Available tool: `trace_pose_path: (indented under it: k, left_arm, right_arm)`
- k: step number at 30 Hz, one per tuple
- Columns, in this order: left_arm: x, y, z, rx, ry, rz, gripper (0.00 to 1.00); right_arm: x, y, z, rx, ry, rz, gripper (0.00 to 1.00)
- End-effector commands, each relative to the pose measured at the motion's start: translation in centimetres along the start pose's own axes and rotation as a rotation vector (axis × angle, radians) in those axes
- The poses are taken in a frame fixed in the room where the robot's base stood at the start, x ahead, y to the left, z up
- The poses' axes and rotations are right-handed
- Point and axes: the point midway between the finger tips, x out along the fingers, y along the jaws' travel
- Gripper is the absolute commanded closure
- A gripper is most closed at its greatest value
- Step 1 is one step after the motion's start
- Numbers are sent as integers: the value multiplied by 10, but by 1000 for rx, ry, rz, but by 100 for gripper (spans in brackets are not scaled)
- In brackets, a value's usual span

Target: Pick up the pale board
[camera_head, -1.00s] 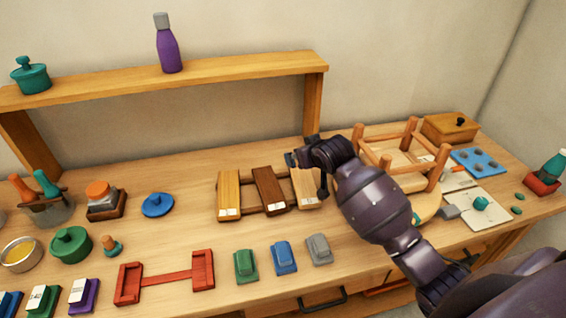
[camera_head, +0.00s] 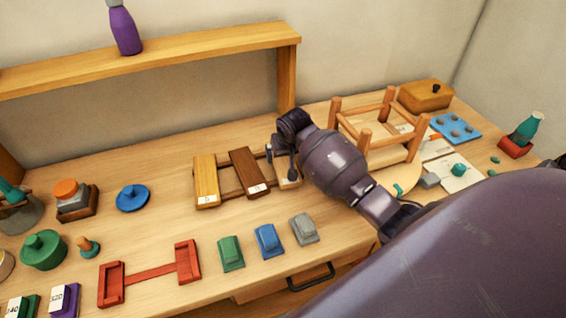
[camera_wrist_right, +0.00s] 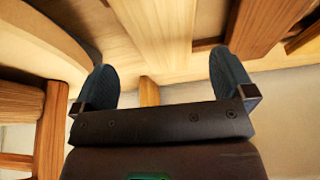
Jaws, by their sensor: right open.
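The pale board (camera_head: 289,184) is the rightmost of three boards on a low wooden rack, partly hidden by my right gripper. A yellowish board (camera_head: 206,182) and a dark brown board (camera_head: 248,172) lie to its left. My right gripper (camera_head: 281,165) is open at the pale board, one finger on each side of it in the head view. In the right wrist view the open fingers (camera_wrist_right: 162,85) are apart, with pale wood grain, seemingly the pale board (camera_wrist_right: 158,35), beyond the gap. I cannot tell whether they touch it. My left gripper is not in view.
An upturned wooden stool frame (camera_head: 372,155) stands close to the right of my gripper. Green, blue (camera_head: 268,240) and grey blocks lie in front, beside a red holder (camera_head: 150,273). A raised shelf (camera_head: 200,55) stands behind. Table space left of the rack is fairly clear.

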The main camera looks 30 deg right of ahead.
Motion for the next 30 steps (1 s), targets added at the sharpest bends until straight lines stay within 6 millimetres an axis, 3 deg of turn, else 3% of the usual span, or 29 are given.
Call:
trace_pose_path:
  k: [5, 16, 26, 30]
  left_arm:
    - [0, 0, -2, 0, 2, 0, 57]
    - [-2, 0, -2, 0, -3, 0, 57]
    - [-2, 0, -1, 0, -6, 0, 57]
    - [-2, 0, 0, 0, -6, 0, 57]
  right_arm:
    - [9, -1, 0, -1, -1, 0, 0]
    - [49, -3, -2, 0, -1, 1, 0]
    - [54, -4, -2, -1, 1, 0, 0]
    - [54, -4, -2, -1, 1, 0, 18]
